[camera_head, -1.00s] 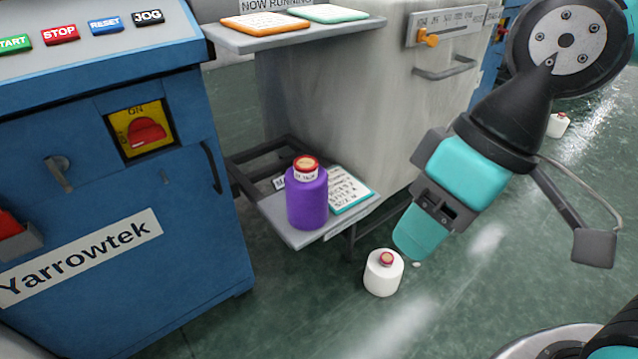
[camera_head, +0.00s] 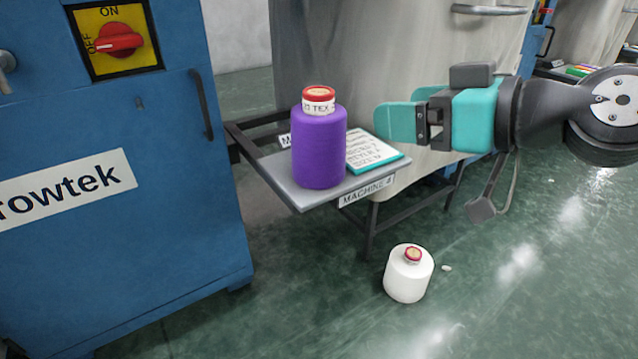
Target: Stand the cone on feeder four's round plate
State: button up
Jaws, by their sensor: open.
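A purple cone (camera_head: 319,150) with a red and tan top and a white "TEX" band stands upright on a small grey shelf (camera_head: 305,199). A white cone (camera_head: 408,276) with a red-rimmed top stands on the green floor below and to the right. My gripper (camera_head: 392,121) is at the right of the purple cone, about level with its upper part, its teal fingers pointing left. It is open and empty, and a gap shows between it and the purple cone. Feeder four's round plate is not in view.
A teal-edged card (camera_head: 372,155) lies on the shelf behind the purple cone, below my fingers. A "MACHINE" label (camera_head: 367,190) is on the shelf edge; its number is hard to read. A blue cabinet (camera_head: 110,230) stands close on the left. The floor at right is mostly clear.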

jog(key=w+t, duration=0.1)
jog(key=w, duration=0.1)
jog(key=p, duration=1.1)
send_near(330, 96)
jog(key=a, duration=0.2)
jog(key=shift+t, duration=0.3)
jog(key=p+x, duration=0.1)
jog(key=x, duration=0.4)
jog(key=shift+w+d+f+p, duration=0.15)
jog(key=shift+w+f+p, duration=0.05)
jog(key=shift+p, duration=0.2)
jog(key=shift+d+p+x, duration=0.25)
jog(key=shift+p+x, duration=0.5)
jog(key=shift+x, duration=2.25)
jog(key=shift+w+f, duration=0.2)
jog(key=c, duration=1.3)
grip_shut()
jog(key=shift+r, duration=0.15)
